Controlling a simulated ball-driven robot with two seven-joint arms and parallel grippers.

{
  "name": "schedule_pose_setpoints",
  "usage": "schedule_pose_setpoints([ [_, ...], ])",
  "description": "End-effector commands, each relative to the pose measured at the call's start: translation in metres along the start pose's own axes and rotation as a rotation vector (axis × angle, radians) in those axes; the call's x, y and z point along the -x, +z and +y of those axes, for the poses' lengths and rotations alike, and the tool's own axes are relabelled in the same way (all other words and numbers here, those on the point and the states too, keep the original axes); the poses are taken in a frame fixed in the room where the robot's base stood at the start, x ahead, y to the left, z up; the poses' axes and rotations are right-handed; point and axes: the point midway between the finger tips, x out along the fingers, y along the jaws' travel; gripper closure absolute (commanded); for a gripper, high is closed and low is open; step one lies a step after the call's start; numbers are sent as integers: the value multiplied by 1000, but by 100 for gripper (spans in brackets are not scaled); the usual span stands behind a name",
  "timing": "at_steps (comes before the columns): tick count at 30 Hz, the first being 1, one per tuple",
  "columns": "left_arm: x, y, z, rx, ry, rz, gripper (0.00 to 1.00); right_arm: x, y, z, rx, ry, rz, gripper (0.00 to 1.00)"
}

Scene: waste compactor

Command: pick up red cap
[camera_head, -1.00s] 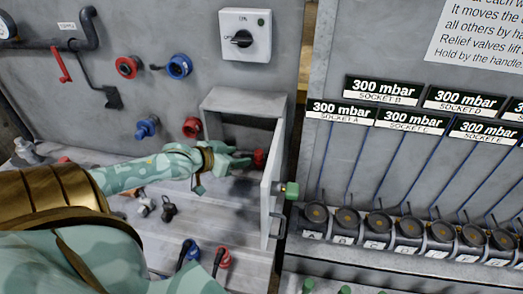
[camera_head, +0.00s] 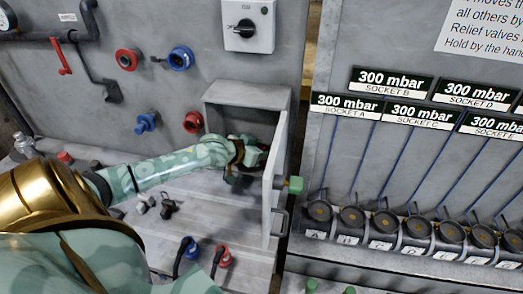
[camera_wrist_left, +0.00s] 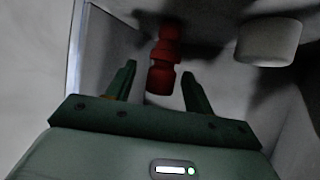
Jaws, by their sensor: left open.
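A red cap-like piece (camera_wrist_left: 162,55) shows in the left wrist view inside the open grey box (camera_head: 246,93). It has a narrow neck and a wider lower end. My left gripper (camera_wrist_left: 159,75) is open, with one dark green finger on each side of the red piece's lower end. I cannot tell whether either finger touches it. In the head view my left arm (camera_head: 185,165) reaches into the box, and the red piece is hidden behind the wrist there. My right gripper is not in view.
The box's door (camera_head: 271,195) stands open just right of my arm. A pale round knob (camera_wrist_left: 269,41) is beside the red piece. Red (camera_head: 193,123) and blue (camera_head: 147,123) fittings are on the wall.

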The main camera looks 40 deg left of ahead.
Motion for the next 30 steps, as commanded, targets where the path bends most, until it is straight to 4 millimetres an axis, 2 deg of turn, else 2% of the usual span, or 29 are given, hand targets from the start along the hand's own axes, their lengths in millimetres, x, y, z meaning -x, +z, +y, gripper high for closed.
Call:
schedule_pose_setpoints([
  [2,0,0,0,0,0,0,48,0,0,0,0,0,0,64],
  [7,0,0,0,0,0,0,95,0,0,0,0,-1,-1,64],
  [20,5,-4,1,-1,0,1,96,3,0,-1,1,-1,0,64],
  [23,11,-14,2,0,0,3,96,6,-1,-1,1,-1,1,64],
  [30,32,-50,2,-2,-1,3,96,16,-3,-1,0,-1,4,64],
])
